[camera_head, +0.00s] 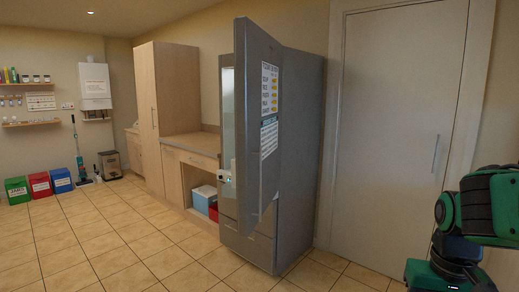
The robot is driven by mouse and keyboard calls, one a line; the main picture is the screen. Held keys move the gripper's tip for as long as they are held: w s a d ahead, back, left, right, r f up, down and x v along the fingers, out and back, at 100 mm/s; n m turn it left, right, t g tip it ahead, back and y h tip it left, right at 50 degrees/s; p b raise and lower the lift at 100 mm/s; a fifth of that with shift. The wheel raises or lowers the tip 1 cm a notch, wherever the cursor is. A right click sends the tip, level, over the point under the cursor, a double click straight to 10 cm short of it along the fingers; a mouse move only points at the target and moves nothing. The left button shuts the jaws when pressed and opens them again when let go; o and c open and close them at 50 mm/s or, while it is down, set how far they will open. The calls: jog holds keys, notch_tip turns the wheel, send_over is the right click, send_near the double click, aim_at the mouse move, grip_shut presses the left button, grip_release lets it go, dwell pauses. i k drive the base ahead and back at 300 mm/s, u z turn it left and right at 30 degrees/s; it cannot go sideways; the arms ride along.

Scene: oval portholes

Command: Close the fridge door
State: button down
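The grey fridge (301,150) stands against the wall in the middle of the view. Its tall upper door (256,125) is swung open and sticks out toward me, with paper lists on the face turned to the right. A narrow strip of the pale, lit interior shows at the left of the door. The lower drawer front (247,245) looks shut. My green and black arm is at the right edge of the view, apart from the fridge. My gripper is not in the frame.
A closed white door (397,130) is right of the fridge. A wooden counter (190,147) and tall cabinet (164,105) stand to the left. Green, red and blue bins (61,180) line the far left. The tiled floor (130,245) in front is clear.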

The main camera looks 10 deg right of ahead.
aim_at(258, 57)
jog(key=z, duration=0.05)
jog(key=i, duration=1)
jog(key=u, duration=0.05)
